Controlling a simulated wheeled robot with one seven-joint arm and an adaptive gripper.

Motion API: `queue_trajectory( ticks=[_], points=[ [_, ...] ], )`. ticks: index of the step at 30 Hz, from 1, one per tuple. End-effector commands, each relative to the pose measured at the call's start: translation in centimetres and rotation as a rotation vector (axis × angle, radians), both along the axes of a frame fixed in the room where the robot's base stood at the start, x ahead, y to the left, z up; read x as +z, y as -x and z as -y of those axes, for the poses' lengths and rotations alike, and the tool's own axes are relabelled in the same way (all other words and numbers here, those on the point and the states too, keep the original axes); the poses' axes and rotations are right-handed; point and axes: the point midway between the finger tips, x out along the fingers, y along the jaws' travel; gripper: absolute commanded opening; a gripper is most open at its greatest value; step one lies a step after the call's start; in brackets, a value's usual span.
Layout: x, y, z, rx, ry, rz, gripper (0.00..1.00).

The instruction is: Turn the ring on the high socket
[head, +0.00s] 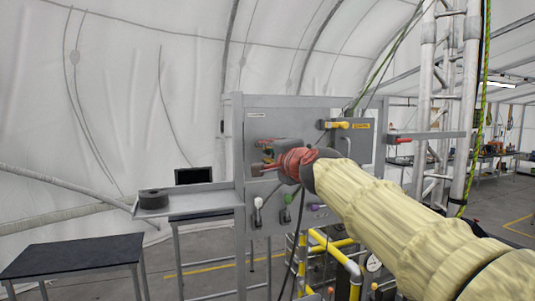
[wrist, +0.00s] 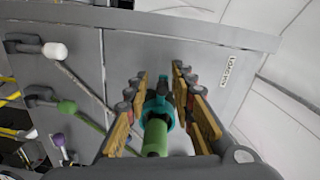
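A teal ring (wrist: 160,108) sits around a green cylinder (wrist: 155,140) between my fingers in the wrist view. A dark piece shows just beyond the ring. My gripper (wrist: 160,78) is open, with one finger on each side of the ring and what looks like a small gap on both sides. In the head view my gripper (head: 261,157) is at the upper left front of the grey panel (head: 285,115). The ring and the socket are hidden there behind my gripper and arm.
White (head: 258,203), green (head: 288,198) and purple (head: 315,207) ended parts are on the panel below my gripper. A dark cable hangs in front of it. A shelf (head: 195,206) with a black roll (head: 153,199) juts out left.

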Motion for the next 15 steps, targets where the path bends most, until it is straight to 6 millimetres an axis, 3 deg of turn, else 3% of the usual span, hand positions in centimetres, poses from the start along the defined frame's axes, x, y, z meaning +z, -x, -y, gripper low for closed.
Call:
queue_trajectory(
  ticks=[10,15],
  points=[
    [0.2,0.1,0.1,-0.001,-0.002,0.002,0.29],
    [0.3,1.1,0.5,-0.001,-0.002,0.003,0.29]
  ],
)
